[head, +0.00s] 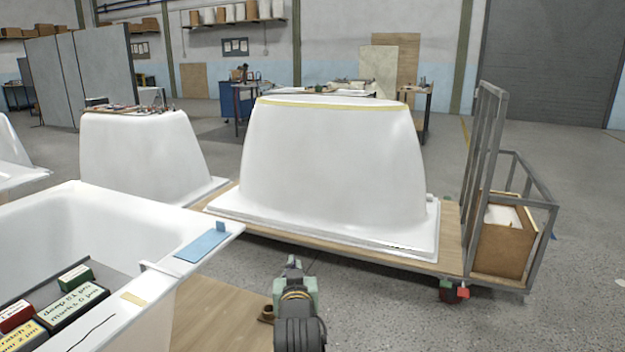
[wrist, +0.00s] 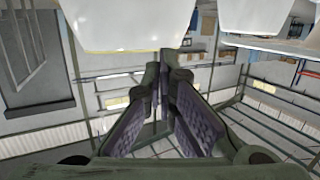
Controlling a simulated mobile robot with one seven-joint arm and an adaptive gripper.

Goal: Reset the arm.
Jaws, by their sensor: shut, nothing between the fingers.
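My gripper (head: 293,264) shows at the bottom centre of the head view, in front of the wooden cart and low against the grey floor. In the wrist view my gripper (wrist: 165,74) has its two dark fingers closed towards each other at the tips, with nothing between them. It touches nothing that I can see.
A white tub (head: 60,215) at the left holds labelled boxes; a blue pad (head: 203,246) lies on its rim. Another upturned shell (head: 140,150) stands behind, with small items on top. A metal frame (head: 482,160) rises at the cart's right end. Floor at lower right is clear.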

